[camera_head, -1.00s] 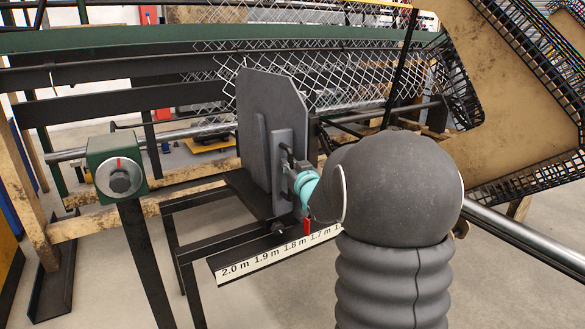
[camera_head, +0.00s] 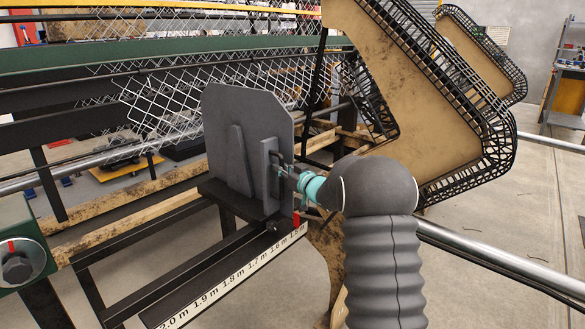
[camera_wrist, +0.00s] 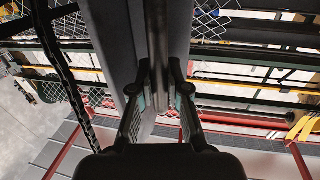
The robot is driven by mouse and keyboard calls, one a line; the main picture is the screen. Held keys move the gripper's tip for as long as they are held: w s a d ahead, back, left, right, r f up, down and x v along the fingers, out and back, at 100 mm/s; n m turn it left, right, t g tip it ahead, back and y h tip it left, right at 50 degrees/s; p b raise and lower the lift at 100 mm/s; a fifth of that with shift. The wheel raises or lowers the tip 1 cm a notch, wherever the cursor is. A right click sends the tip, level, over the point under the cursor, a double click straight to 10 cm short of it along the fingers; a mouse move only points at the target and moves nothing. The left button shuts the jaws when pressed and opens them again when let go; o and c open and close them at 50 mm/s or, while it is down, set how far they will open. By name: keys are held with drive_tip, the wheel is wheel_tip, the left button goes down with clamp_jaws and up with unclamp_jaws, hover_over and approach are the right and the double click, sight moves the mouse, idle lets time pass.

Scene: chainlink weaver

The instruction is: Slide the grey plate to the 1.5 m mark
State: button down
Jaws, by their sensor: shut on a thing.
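The grey plate (camera_head: 255,112) stands upright on its dark carriage in the head view. My gripper (camera_head: 284,173) is at the plate's right side, shut on its upright handle (camera_head: 272,168). In the wrist view, the two fingers of my gripper (camera_wrist: 160,88) close on the handle bar (camera_wrist: 157,35). A red pointer (camera_head: 296,220) hangs below the plate's right edge, close to the 1.5 end of the white scale strip (camera_head: 243,273). The strip's labels run from 2.0 m at lower left towards 1.5 at upper right. The pointer's exact reading is too small to tell.
A green box with a dial (camera_head: 18,255) is at lower left. Wire mesh (camera_head: 180,105) spans behind the plate. A large tan panel with black mesh edging (camera_head: 425,120) rises at the right. A steel bar (camera_head: 500,265) runs to lower right, above open floor.

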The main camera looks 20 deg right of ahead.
drive_tip(key=shift+w+d+r, duration=0.1)
drive_tip(key=shift+d+r, duration=0.05)
drive_tip(key=shift+d, duration=0.05)
drive_tip(key=c, duration=1.1)
unclamp_jaws()
drive_tip(key=shift+d, duration=0.15)
drive_tip(key=shift+c, duration=0.2)
drive_tip(key=v, duration=1.2)
